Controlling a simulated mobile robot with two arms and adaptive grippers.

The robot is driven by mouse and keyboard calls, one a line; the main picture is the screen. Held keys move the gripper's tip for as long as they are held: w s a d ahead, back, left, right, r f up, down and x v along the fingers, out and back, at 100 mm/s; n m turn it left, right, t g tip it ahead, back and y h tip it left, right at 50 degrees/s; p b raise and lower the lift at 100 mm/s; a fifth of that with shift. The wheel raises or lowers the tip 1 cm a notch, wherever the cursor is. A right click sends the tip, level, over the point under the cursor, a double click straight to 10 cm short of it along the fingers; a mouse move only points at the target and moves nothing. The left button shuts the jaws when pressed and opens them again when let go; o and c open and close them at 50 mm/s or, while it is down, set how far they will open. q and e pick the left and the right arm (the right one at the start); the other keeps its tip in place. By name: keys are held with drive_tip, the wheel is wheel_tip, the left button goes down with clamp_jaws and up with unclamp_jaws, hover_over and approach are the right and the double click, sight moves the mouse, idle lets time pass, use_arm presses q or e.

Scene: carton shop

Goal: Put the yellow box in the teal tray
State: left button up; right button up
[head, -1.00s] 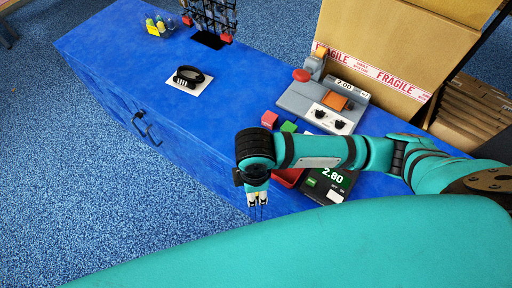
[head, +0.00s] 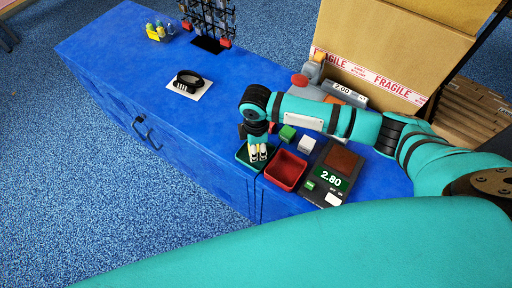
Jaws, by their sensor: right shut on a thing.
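My right gripper (head: 258,153) points down over the teal tray (head: 243,158), a small dark green-teal tray at the front edge of the blue counter. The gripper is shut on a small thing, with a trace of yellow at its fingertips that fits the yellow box. The fingers hide most of it. I cannot tell whether it touches the tray floor. My left gripper is not in view.
A red tray (head: 285,183) sits right of the teal tray, beside a scale (head: 330,178) reading 2.80. A black strap (head: 188,79) lies on a white card. The counter's left part is mostly clear.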

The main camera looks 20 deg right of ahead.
drive_tip(key=shift+f, duration=0.4)
drive_tip(key=shift+f, duration=0.1)
drive_tip(key=o, duration=0.9)
wheel_tip(320, 180, up, 12)
drive_tip(key=shift+r, duration=0.1)
